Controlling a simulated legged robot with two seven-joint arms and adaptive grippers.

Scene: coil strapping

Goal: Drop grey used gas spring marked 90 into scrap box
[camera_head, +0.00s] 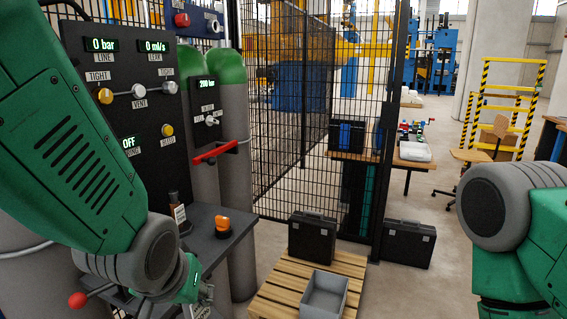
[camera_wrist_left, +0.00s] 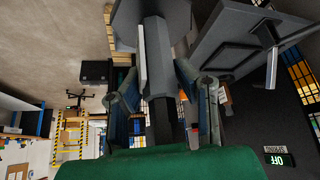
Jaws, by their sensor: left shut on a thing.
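My left gripper (camera_head: 206,292) is low in the head view, beside the front of the dark bench. In the left wrist view my left gripper (camera_wrist_left: 164,95) is shut on a dark grey bar-like body with a pale strip, taken to be the gas spring (camera_wrist_left: 160,62). Its marking cannot be read. In the head view it is mostly hidden by the hand. The grey open box (camera_head: 324,294), likely the scrap box, stands on the pallet to the right of the gripper and looks empty. My right arm shows at the right edge; its gripper is out of view.
A dark bench (camera_head: 205,240) carries an orange-topped button (camera_head: 222,225) and a small upright labelled part (camera_head: 180,214). A gauge panel (camera_head: 130,100) rises behind. A black case (camera_head: 312,238) stands on the wooden pallet (camera_head: 275,290); another case (camera_head: 408,244) stands on the floor.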

